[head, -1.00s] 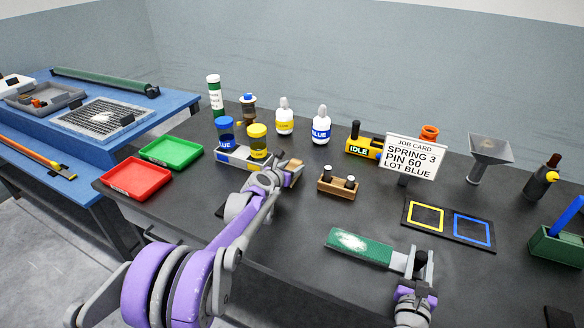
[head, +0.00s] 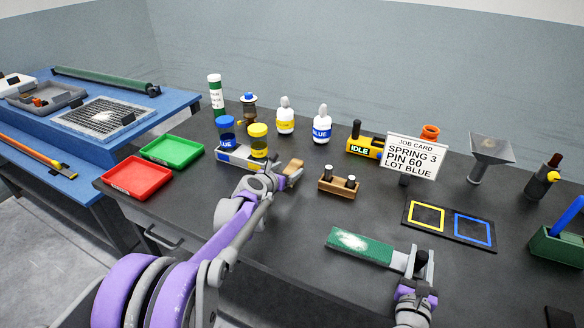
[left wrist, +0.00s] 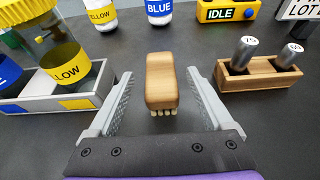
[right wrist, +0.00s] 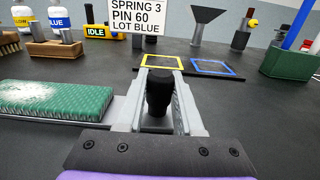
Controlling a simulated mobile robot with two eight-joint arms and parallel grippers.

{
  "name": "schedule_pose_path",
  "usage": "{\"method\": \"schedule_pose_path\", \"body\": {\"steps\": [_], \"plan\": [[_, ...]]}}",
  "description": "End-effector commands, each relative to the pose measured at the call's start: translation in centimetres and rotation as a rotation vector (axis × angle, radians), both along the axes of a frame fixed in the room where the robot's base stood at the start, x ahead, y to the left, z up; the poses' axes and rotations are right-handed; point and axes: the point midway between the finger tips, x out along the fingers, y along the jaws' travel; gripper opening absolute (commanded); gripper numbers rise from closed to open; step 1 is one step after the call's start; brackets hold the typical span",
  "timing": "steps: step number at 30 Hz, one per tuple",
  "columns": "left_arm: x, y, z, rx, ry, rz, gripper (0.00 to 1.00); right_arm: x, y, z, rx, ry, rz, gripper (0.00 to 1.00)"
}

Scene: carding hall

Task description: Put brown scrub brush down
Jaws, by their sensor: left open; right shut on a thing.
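The brown scrub brush (head: 293,168) has a wooden back and pale bristles. It sits on the dark table, right of the blue and yellow jars. In the left wrist view the brush (left wrist: 161,78) lies between and ahead of my open left fingers, with a gap on each side. My left gripper (head: 276,180) is open just in front of it. My right gripper (head: 421,264) is shut on the black handle (right wrist: 158,92) of a green-padded tool (head: 358,246), whose pad lies to the left on or just above the table.
A wooden holder with two pegs (head: 339,188) stands right of the brush. A grey tray (head: 232,159) with jars is at its left. The job card (head: 413,157) and a mat with yellow and blue squares (head: 448,226) are further right. The table between the holder and green pad is clear.

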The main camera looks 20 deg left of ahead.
Motion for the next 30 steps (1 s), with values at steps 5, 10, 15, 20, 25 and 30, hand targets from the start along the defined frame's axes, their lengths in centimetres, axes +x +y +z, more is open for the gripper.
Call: {"method": "schedule_pose_path", "body": {"steps": [5,10,15,20,25,30], "plan": [[-3.8,0.1,1.3,0.001,0.0,0.002,0.84,0.0,0.0,0.0,0.0,0.0,0.0,0.0],[-6.2,0.1,2.2,-0.001,0.0,0.001,0.84,0.0,0.0,0.0,0.0,0.0,0.0,0.0],[-7.3,0.1,2.6,0.0,0.0,0.001,0.84,0.0,0.0,0.0,0.0,0.0,0.0,0.0],[-7.4,0.0,2.7,0.0,0.0,0.0,0.84,0.0,0.0,0.0,0.0,0.0,0.0,0.0],[-7.4,0.0,2.7,0.0,0.0,0.0,0.84,0.0,0.0,0.0,0.0,0.0,0.0,0.0],[-7.2,0.0,2.7,0.016,0.003,-0.009,0.9,0.0,0.0,0.0,0.0,0.0,0.0,0.0]]}}
